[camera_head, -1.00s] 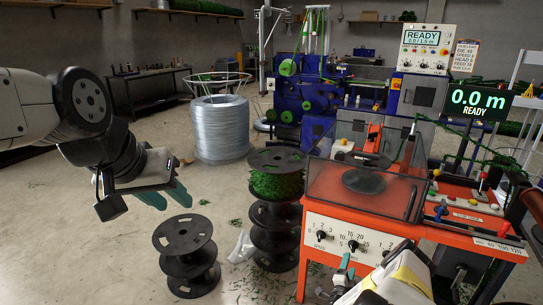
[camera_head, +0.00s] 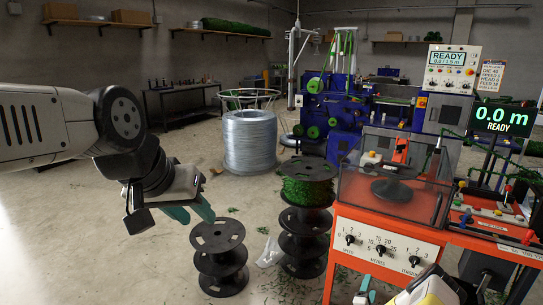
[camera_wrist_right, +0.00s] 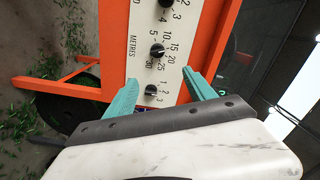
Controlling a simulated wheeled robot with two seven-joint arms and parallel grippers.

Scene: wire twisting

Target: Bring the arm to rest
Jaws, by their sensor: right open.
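My left gripper (camera_head: 192,212) hangs in the air at the left, above and left of an empty black spool. Its two teal fingers are apart with nothing between them. My right gripper (camera_head: 365,291) is at the bottom edge of the head view, in front of the orange machine's control panel (camera_head: 388,246). In the right wrist view the right gripper (camera_wrist_right: 160,90) is open and empty, its teal fingers spread toward the white panel with black knobs (camera_wrist_right: 158,50). Whether the fingers touch the panel cannot be told.
The empty black spool (camera_head: 219,257) stands on the floor, beside stacked spools with green material (camera_head: 305,190). A wire coil (camera_head: 250,141) stands behind. The orange machine (camera_head: 480,238) fills the right side, its display reading 0.0 m READY.

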